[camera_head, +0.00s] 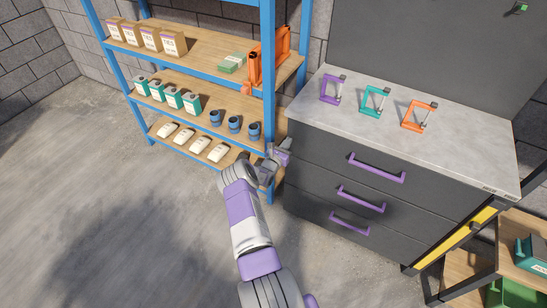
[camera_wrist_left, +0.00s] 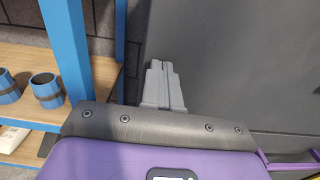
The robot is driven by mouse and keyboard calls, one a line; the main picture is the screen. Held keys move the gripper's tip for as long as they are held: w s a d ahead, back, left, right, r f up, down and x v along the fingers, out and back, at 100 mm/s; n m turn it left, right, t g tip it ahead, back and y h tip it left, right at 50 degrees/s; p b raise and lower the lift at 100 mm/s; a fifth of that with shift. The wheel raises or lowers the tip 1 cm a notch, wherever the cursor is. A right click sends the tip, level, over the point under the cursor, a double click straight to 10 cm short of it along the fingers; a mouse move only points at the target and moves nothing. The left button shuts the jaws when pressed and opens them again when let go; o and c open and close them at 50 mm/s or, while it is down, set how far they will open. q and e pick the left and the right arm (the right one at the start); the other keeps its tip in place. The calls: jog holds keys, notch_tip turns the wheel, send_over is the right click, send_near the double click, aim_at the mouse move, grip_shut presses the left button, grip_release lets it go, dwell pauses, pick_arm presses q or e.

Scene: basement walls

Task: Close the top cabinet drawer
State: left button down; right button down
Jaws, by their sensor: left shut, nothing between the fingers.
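The dark grey cabinet (camera_head: 300,185) has a stone-like worktop and drawers with purple bar handles. The top drawer's handle (camera_head: 377,168) is just under the worktop. The top drawer front looks about flush with the fronts below; I cannot tell if a small gap is left. My left gripper (camera_head: 281,152) is at the cabinet's left front edge, beside the blue shelf post, left of the handles. In the left wrist view its grey fingers (camera_wrist_left: 162,84) are together and empty, before a dark grey panel (camera_wrist_left: 235,65). Whether they touch it is unclear. My right gripper is out of view.
Purple, teal and orange clamps (camera_head: 374,100) stand on the worktop. A wooden shelf unit (camera_head: 520,255) is at the right. The concrete floor at left is clear.

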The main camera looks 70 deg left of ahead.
pick_arm(q)
jog(key=p+v, duration=0.4)
jog(key=v, duration=0.9)
jog(key=shift+s, duration=0.2)
jog(key=shift+f, duration=0.15)
